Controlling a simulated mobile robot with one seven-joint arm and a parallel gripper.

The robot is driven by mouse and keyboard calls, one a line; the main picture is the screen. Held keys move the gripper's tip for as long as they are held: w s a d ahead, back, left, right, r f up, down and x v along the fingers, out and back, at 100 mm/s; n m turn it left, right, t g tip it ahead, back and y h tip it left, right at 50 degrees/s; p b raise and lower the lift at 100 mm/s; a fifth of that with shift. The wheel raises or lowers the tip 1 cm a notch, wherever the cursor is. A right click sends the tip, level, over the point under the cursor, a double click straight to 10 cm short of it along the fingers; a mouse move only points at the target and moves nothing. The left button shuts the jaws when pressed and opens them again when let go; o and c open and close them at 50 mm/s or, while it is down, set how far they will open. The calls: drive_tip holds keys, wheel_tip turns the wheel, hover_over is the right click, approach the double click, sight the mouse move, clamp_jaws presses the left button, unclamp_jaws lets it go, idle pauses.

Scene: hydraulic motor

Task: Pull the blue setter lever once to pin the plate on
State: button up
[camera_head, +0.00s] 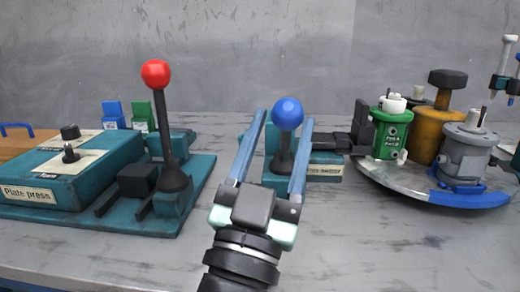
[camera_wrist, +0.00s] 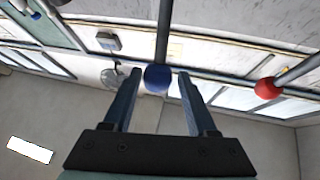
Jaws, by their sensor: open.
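The blue setter lever has a blue ball knob (camera_head: 288,113) on a short dark stem, standing upright on a teal base (camera_head: 325,172) in the middle of the bench. My gripper (camera_head: 284,132) is open, and its two long fingers lie on either side of the lever in the head view. In the wrist view the blue knob (camera_wrist: 158,78) shows between the tips of my open gripper (camera_wrist: 157,75). I cannot tell whether a finger touches it. The plate cannot be made out clearly.
A red-knobbed lever (camera_head: 156,75) stands to the left beside a teal box labelled plate press (camera_head: 60,180). On the right a round turntable (camera_head: 420,190) carries a green (camera_head: 390,138), an orange and a grey unit. The bench front is clear.

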drive_tip(key=s+a, duration=0.2)
drive_tip(key=s, duration=0.4)
drive_tip(key=shift+s+r, duration=0.2)
drive_tip(key=shift+s, duration=0.1)
